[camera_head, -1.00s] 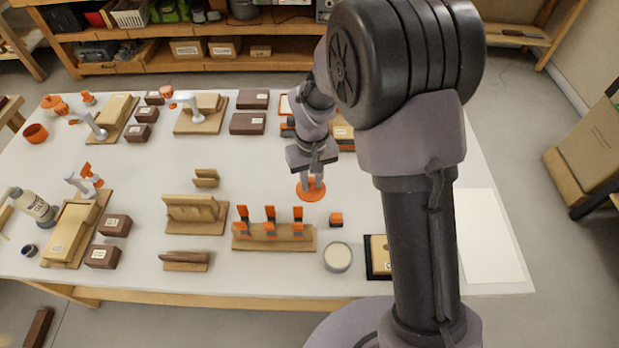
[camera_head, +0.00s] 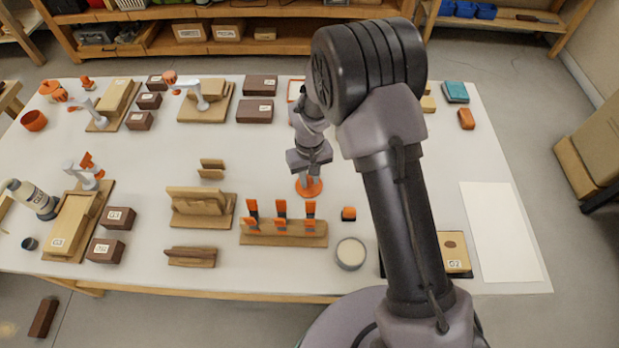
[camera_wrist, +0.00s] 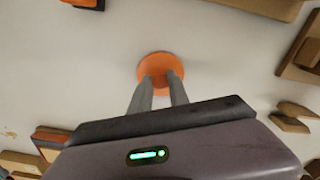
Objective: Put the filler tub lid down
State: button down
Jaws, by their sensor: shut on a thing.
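The filler tub lid is a flat orange disc (camera_head: 312,188). It is at my gripper's fingertips over the middle of the white table. My gripper (camera_head: 305,180) points down and is shut on the lid. In the wrist view the two grey fingers (camera_wrist: 161,80) meet the orange lid (camera_wrist: 160,60); the grip point itself is hidden. I cannot tell whether the lid touches the table or is just above it. A round tub with a pale filling (camera_head: 351,253), probably the filler tub, stands uncovered near the front edge.
A wooden rack (camera_head: 285,238) with upright orange-and-grey pieces stands in front of the lid. Wooden holders (camera_head: 200,205) stand to the left. The table around the lid is bare.

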jog(key=shift+f, duration=0.2)
jog(key=c, duration=1.3)
grip_release()
jog(key=shift+o, duration=0.2)
jog(key=shift+r, duration=0.1)
notch_tip(320, 180, up, 12)
jog(key=f+p, duration=0.1)
jog(key=p, duration=0.3)
notch_tip(320, 180, up, 11)
jog(key=m+t, duration=0.1)
jog(key=m, duration=0.1)
send_over(309, 181)
jog(key=s+d, duration=0.2)
jog(key=d, duration=0.1)
jog(key=s+d+r+m+t+y, duration=0.1)
jog(key=s+d+r+m+t, duration=0.1)
jog(key=s+r, duration=0.5)
jog(key=s+d+r+m+t+y, duration=0.1)
jog(key=s+d+r+m, duration=0.3)
jog(key=s, duration=1)
notch_tip(309, 181, up, 4)
jog(key=shift+d+f+m+t, duration=0.25)
jog(key=shift+d+t, duration=0.35)
jog(key=shift+t, duration=0.3)
